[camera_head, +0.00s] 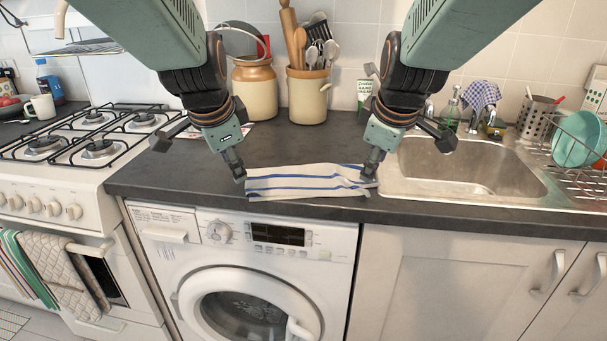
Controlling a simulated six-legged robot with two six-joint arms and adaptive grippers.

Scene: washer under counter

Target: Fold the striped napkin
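The striped napkin (300,182), white with blue bands, lies on the dark counter above the washing machine. It is a long strip running left to right, with its front edge close to the counter's front edge. My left gripper (240,178) is low over the counter, its tips right at the napkin's left end. My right gripper (369,177) is at the right end, its tips overlapping the cloth, which is wrinkled there. The fingers are small and seen edge-on, so I cannot tell whether either gripper holds cloth.
The sink (470,172) is just right of the napkin, and a gas hob (100,135) is at the left. A dish rack (583,150) is at the far right. Counter between napkin and crocks is clear.

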